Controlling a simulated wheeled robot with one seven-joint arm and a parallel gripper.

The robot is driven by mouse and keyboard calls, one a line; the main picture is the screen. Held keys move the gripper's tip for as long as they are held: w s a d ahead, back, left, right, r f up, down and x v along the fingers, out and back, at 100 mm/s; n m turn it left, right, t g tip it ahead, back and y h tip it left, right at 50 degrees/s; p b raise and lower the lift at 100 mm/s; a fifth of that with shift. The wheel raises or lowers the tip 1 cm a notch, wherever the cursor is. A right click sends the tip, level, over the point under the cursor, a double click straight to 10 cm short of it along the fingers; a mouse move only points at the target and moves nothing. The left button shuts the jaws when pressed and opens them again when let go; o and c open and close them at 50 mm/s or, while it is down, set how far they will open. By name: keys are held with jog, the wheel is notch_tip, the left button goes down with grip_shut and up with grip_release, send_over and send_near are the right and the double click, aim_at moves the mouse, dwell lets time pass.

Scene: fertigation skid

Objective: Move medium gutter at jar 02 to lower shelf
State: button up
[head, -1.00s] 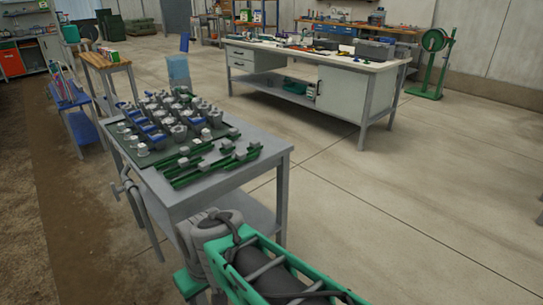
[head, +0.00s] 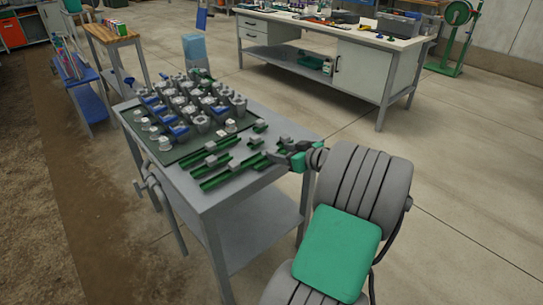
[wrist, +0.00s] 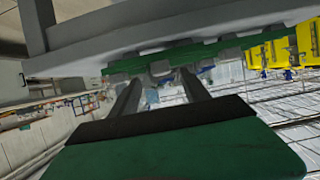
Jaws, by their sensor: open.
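Several green gutters (head: 222,173) of differing lengths, with grey blocks on them, lie at the near end of the grey table. I cannot tell which is the medium gutter or which jar is 02. Several grey and white jars (head: 183,100) stand in rows behind them. My gripper (head: 279,155) is open at the table's right edge, beside the right ends of the gutters. In the wrist view, the fingers (wrist: 161,84) point at a green gutter (wrist: 225,52) and nothing shows gripped. The grey lower shelf (head: 250,232) under the table looks bare where visible.
The grey tabletop edge (wrist: 150,38) crosses the wrist view, close to the fingers. A vise-like handle (head: 148,190) juts from the table's left side. A white workbench (head: 365,75) stands behind to the right. Floor between them is clear.

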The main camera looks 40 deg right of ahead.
aim_at(274, 152)
jog(key=x, duration=0.3)
jog(key=shift+w+a+f, duration=0.15)
jog(key=shift+w+f, duration=0.05)
jog(key=shift+w, duration=0.05)
grip_shut()
dwell(0.3)
